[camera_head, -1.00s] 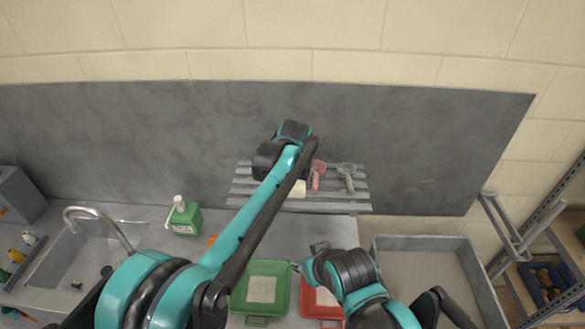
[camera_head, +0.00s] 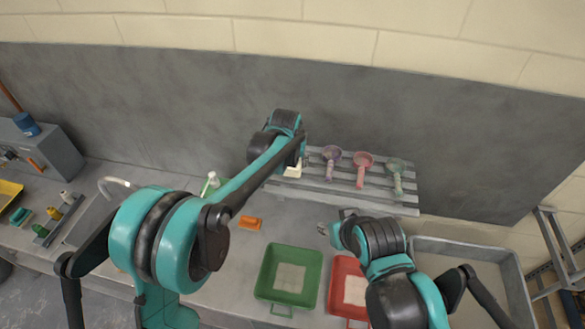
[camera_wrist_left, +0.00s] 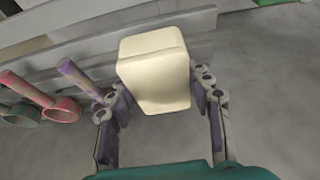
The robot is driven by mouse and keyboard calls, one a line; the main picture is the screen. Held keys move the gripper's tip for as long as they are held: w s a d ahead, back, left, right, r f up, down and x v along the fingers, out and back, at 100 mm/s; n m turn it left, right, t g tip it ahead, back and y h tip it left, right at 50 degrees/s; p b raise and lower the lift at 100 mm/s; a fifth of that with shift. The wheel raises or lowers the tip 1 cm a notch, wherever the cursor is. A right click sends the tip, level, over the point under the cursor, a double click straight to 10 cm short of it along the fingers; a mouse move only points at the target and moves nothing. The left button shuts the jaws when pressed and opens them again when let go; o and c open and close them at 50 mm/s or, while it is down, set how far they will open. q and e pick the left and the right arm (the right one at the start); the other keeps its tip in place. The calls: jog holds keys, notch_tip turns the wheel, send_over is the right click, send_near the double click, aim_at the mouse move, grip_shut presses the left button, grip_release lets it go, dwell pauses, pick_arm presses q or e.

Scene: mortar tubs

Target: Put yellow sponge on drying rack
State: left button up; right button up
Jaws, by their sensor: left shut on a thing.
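The yellow sponge, a pale cream block (camera_wrist_left: 155,72), sits between the fingers of my left gripper (camera_wrist_left: 160,108), which is shut on it. In the head view a small part of the sponge (camera_head: 293,171) shows below my left wrist, at the left end of the drying rack (camera_head: 388,204). The rack is grey and slatted, mounted along the wall; its slats (camera_wrist_left: 60,52) also show behind the sponge in the left wrist view. I cannot tell whether the sponge touches the slats. My right gripper (camera_head: 324,229) is low in front of the rack; its finger opening is unclear.
Purple, red and green scoops (camera_head: 361,168) lie on the rack, right of the sponge. An orange block (camera_head: 249,223), a green tub (camera_head: 268,268) and a red tub (camera_head: 338,288) are on the counter. A green bottle (camera_head: 211,182) is partly hidden by my left arm.

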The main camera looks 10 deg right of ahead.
pick_arm(q)
jog(key=shift+s+a+f, duration=0.15)
jog(key=shift+a+f, duration=0.2)
jog(key=shift+f, duration=0.05)
notch_tip(320, 180, down, 4)
jog(key=shift+r+p, duration=0.2)
jog(key=shift+p, duration=0.1)
jog(key=o, duration=0.8)
jog(key=shift+f, duration=0.15)
jog(key=o, duration=0.4)
